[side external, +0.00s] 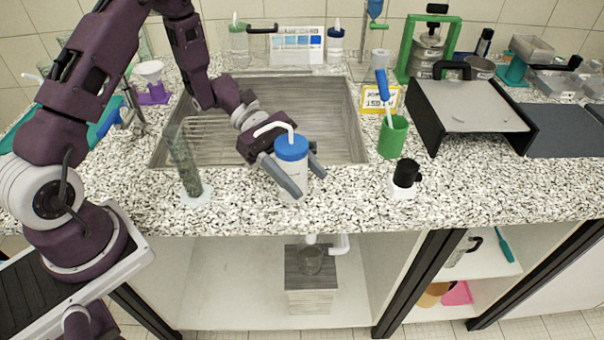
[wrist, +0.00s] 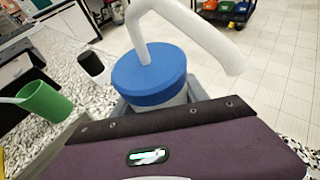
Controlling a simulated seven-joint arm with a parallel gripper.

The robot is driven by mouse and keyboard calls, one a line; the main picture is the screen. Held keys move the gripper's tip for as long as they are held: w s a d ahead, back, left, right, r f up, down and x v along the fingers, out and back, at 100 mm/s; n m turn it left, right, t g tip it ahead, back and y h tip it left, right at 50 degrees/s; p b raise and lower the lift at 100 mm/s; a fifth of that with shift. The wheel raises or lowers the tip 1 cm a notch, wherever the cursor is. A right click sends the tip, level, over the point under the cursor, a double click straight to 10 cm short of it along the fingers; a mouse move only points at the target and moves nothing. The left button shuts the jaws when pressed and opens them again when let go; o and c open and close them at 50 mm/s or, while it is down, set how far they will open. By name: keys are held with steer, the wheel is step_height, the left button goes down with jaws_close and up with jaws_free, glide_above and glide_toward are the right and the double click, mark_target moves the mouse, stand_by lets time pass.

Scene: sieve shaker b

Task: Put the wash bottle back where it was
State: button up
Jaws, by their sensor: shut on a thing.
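The wash bottle (side external: 291,158) is a whitish bottle with a blue cap and a bent white spout. It stands upright at the counter's front edge, in front of the sink, and looks at or very near the counter surface; I cannot tell if its base touches. My gripper (side external: 299,182) is shut on the bottle's body, one finger on each side below the cap. In the wrist view the blue cap (wrist: 150,75) and white spout fill the middle, and the lower body is hidden by my gripper.
The sink (side external: 225,152) lies behind the bottle. A glass cylinder (side external: 184,165) on a white base stands to the left. To the right are a black-topped small bottle (side external: 404,180), a green cup (side external: 393,137) and a yellow sign (side external: 381,99). The counter between them is clear.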

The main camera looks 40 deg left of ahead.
steer(key=o, duration=0.8)
steer(key=shift+f, duration=0.1)
steer(key=shift+o, duration=0.2)
steer(key=shift+r, duration=0.2)
steer(key=v, duration=0.7)
steer(key=shift+a, duration=0.3)
steer(key=shift+r, duration=0.15)
